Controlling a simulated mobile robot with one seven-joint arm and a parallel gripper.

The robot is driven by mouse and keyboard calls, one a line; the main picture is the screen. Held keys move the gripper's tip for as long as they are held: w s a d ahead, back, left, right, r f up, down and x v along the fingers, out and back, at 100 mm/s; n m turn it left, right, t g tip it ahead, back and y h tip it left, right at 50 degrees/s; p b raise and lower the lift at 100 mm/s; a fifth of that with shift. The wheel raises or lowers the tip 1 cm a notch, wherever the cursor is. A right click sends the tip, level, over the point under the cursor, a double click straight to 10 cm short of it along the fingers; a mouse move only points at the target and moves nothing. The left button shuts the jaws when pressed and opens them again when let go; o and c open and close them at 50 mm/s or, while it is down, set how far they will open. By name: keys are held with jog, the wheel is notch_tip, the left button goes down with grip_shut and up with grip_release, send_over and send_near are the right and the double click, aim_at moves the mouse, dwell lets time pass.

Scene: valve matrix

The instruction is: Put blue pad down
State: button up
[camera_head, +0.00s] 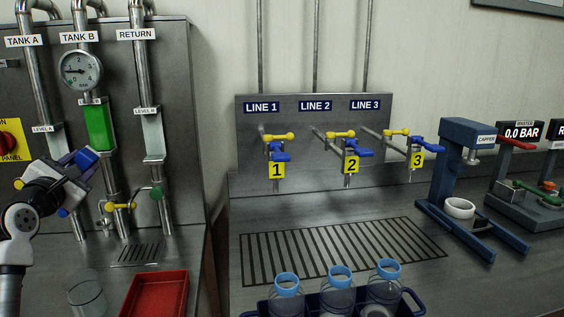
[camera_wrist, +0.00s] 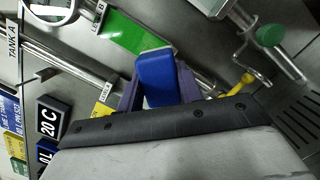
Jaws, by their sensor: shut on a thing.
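The blue pad (camera_wrist: 156,76) is a small block between the two fingers of my gripper (camera_wrist: 159,92) in the wrist view. My gripper is shut on it. In the head view my gripper (camera_head: 78,168) is at the left, raised in front of the Tank A and Tank B pipes, and part of the blue pad (camera_head: 85,158) shows at its tip. The pad is in the air, apart from the counter. Its lower end is hidden between the fingers.
A red tray (camera_head: 157,296) and a clear beaker (camera_head: 88,296) stand on the left counter below my gripper. A drain grate (camera_head: 138,253) lies behind them. Yellow-handled (camera_head: 122,206) and green-handled (camera_head: 156,193) valves stick out near my gripper. A blue rack (camera_head: 335,306) holds bottles.

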aim_at(97, 132)
jog(key=w+a+p, duration=0.1)
jog(key=w+p, duration=0.1)
jog(key=w, duration=0.4)
jog(key=shift+a+r, duration=0.15)
notch_tip(97, 132, up, 4)
jog(key=p, duration=0.3)
jog(key=shift+a+r, duration=0.1)
jog(key=shift+r, duration=0.05)
jog(key=shift+c, duration=0.8)
jog(key=f+b, duration=0.1)
jog(key=s+f+b, duration=0.1)
jog(key=f, duration=0.1)
jog(key=s+f+b, duration=0.1)
jog(key=shift+d+f, duration=0.25)
jog(key=shift+f, duration=0.1)
jog(key=shift+d+f, duration=0.1)
